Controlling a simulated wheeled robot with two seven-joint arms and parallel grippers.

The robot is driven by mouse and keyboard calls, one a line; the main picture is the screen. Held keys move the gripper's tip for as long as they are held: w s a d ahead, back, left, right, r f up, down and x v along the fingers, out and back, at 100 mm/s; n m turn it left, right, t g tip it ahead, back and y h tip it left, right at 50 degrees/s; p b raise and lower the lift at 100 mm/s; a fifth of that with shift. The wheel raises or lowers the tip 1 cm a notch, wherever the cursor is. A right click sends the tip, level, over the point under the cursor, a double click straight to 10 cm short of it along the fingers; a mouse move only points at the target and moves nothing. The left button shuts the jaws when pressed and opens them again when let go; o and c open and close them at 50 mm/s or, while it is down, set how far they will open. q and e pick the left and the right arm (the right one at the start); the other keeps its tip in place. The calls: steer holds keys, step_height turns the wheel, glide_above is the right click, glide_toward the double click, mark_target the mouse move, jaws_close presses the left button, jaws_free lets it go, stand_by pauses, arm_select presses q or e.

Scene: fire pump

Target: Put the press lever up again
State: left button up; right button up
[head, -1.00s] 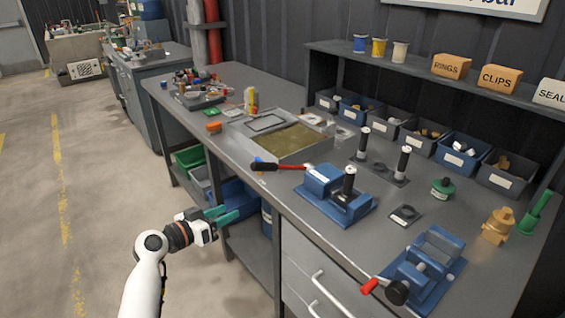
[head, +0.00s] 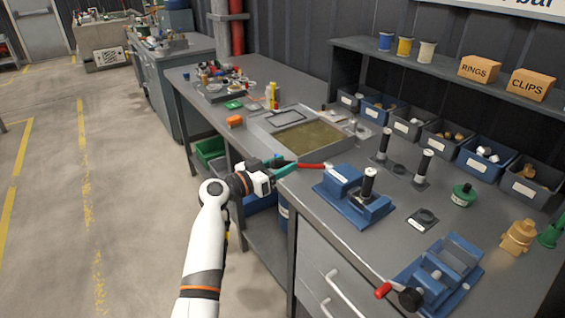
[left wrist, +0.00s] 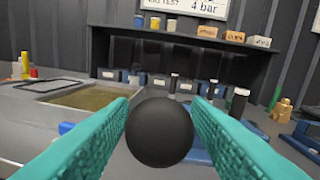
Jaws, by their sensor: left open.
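The blue press (head: 352,193) stands on the workbench, with a black post with a pale top (head: 368,182) on it. Its red lever (head: 312,166) sticks out to the left, lying low and nearly level. The lever's dark ball end is hidden by my gripper in the head view. In the left wrist view the black ball (left wrist: 160,132) sits between the two green fingers. My left gripper (head: 287,165) is open around the ball, with a finger on each side; I cannot tell whether either touches it. My right gripper is not in view.
A shallow tray (head: 262,139) lies behind the lever on the bench. A second blue device with a red handle (head: 383,290) sits at the front right. The floor left of the bench is clear.

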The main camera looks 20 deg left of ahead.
arm_select(q)
steer(key=shift+w+d, duration=0.2)
steer(key=shift+w, duration=0.05)
